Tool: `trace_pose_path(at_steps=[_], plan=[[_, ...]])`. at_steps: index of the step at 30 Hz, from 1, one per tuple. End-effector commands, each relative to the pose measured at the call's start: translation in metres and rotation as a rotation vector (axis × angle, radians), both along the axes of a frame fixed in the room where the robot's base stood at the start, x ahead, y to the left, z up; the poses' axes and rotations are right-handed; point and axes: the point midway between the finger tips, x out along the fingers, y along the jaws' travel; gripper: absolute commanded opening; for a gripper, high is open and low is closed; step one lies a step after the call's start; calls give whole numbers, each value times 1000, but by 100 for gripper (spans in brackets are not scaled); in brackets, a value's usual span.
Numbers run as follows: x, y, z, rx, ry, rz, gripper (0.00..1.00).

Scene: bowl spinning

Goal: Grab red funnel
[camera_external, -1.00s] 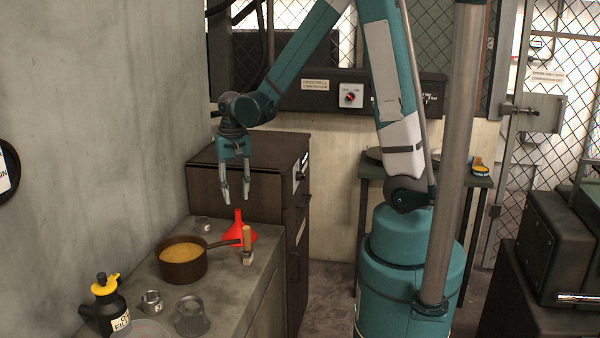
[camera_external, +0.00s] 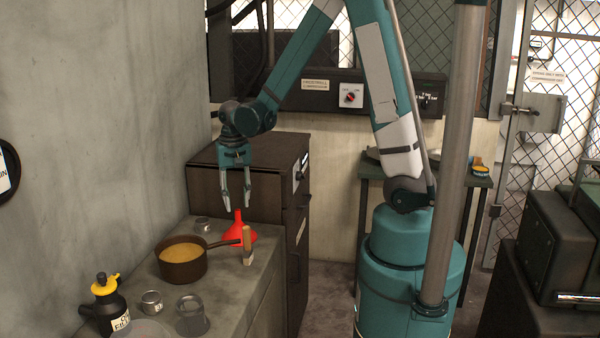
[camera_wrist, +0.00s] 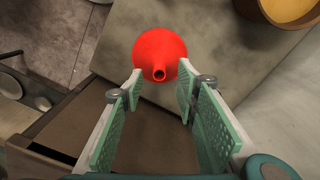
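The red funnel (camera_external: 239,230) stands spout-up on the grey counter in the external view, behind the brush and beside the pot handle. It also shows in the wrist view (camera_wrist: 163,54), with its spout pointing toward the camera. My gripper (camera_external: 236,210) points down with its fingers apart, and nothing is between them. Its fingertips are close to the funnel's spout in the external view. In the wrist view my gripper (camera_wrist: 162,82) has both pads in sight, and the funnel lies just beyond the fingertips.
A brown pot (camera_external: 183,262) with yellow contents stands left of the funnel, its handle reaching toward it. A wooden-handled brush (camera_external: 247,246) stands in front. A yellow-topped bottle (camera_external: 108,305) and metal cups (camera_external: 191,315) are nearer. A dark cabinet (camera_external: 250,165) rises behind.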

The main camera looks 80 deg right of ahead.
Motion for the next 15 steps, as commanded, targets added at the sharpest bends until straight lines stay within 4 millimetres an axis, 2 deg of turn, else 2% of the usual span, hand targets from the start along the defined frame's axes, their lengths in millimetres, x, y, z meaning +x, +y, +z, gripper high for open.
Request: trace_pose_path(at_steps=[15], plan=[[1, -1, -5, 0, 0, 0, 31]])
